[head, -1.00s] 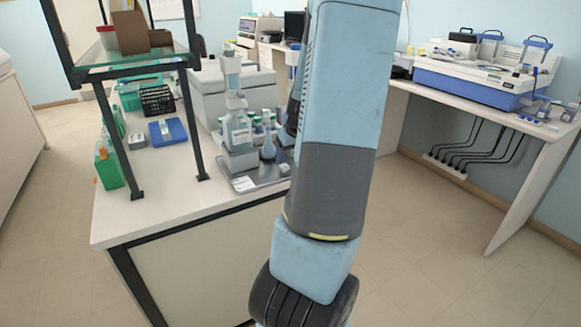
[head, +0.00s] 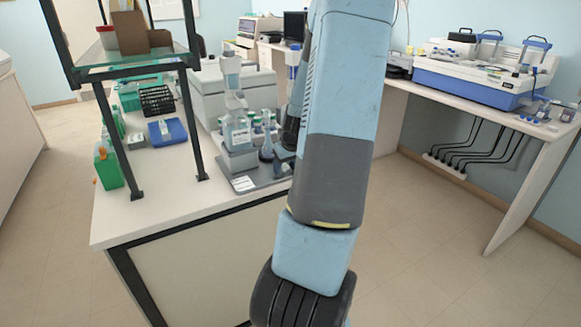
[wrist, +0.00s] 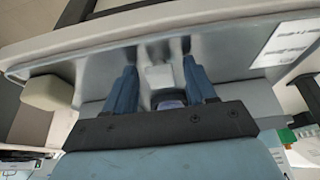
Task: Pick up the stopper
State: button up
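In the wrist view my gripper (wrist: 159,66) has its two blue fingers apart, pointing at a shiny metal tray (wrist: 225,48). A small pale block-like shape (wrist: 160,76) shows between the fingers, with a dark bluish rounded shape (wrist: 170,103) nearer the palm. I cannot tell whether either is the stopper, or whether the fingers touch anything. In the head view my gripper (head: 283,152) is low over the tray (head: 262,180), beside a blue flask (head: 266,152) that is partly hidden. My arm hides part of the tray. No stopper is clearly seen there.
A bottle (head: 237,132) and several small capped bottles stand on or behind the tray. A black-framed shelf (head: 130,66) rises at the left of the white bench (head: 160,195).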

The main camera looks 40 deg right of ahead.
jog(key=c, duration=0.9)
